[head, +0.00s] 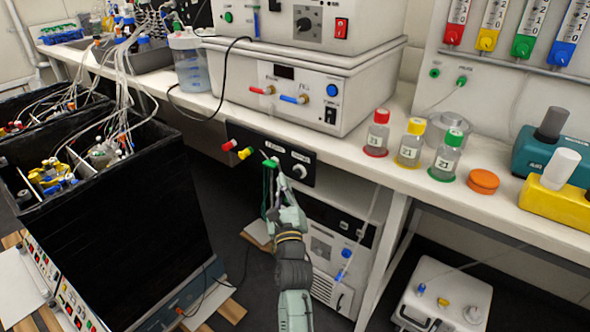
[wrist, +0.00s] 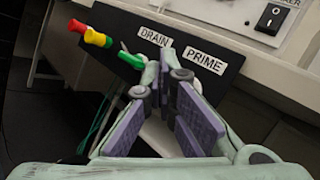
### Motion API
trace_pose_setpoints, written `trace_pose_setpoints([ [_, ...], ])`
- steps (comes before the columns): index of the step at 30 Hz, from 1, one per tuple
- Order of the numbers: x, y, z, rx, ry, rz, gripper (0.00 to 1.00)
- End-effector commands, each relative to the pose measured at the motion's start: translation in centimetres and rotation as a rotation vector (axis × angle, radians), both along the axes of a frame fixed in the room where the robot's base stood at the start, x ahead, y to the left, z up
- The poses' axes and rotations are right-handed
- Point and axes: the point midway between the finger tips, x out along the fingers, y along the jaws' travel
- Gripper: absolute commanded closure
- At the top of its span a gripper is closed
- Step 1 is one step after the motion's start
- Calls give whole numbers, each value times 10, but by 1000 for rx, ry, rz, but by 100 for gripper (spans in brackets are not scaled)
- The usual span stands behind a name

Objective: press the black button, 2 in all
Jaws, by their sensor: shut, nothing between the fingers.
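A black panel (head: 262,148) is set under the bench edge, and it also shows in the wrist view (wrist: 235,95) with DRAIN and PRIME labels. I cannot make out a black button on it for certain; my fingers cover the part below the labels. My gripper (head: 276,170) is shut and empty in front of the panel, beside its green fitting (wrist: 131,60). In the wrist view my fingertips (wrist: 172,64) meet just below the two labels. Whether they touch the panel cannot be told. A pale round knob (head: 299,171) sits right of the gripper.
Red (head: 229,145) and yellow (head: 245,153) fittings stick out at the panel's left. A large black tub (head: 110,225) stands at left. Capped bottles (head: 409,143) line the bench's right.

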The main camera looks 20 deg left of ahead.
Motion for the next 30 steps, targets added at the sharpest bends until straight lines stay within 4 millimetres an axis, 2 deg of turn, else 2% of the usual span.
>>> trace_pose_setpoints([
  [1, -4, 2, 4, -2, 3, 2, 100],
  [17, -30, 10, 3, -3, 0, 1, 100],
  [30, -33, 12, 0, -2, -1, 2, 100],
])
